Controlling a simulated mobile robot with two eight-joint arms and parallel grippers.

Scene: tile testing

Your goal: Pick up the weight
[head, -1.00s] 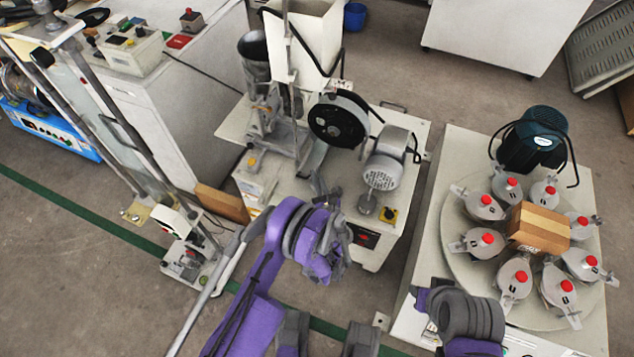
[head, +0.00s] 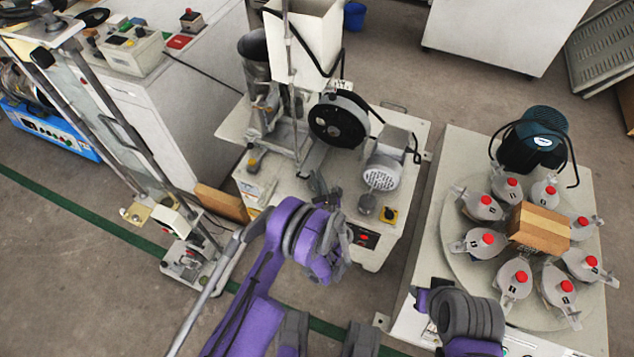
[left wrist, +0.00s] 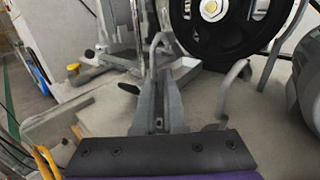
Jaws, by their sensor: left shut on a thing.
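My left gripper (head: 322,190) is over the front of the beige machine table (head: 245,170), just below the black wheel. In the left wrist view its narrow grey fingers (left wrist: 163,105) are closed together, with a thin grey hooked piece (left wrist: 155,45) at their tips. I cannot tell whether this piece belongs to the weight. A small dark grey cylinder (head: 367,203), possibly the weight, stands below the motor, right of and apart from the gripper.
The black wheel (head: 338,118) and motor (head: 383,170) stand close behind and right of the left gripper. A white hopper (head: 305,40) rises behind. Floor is free between the tables.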

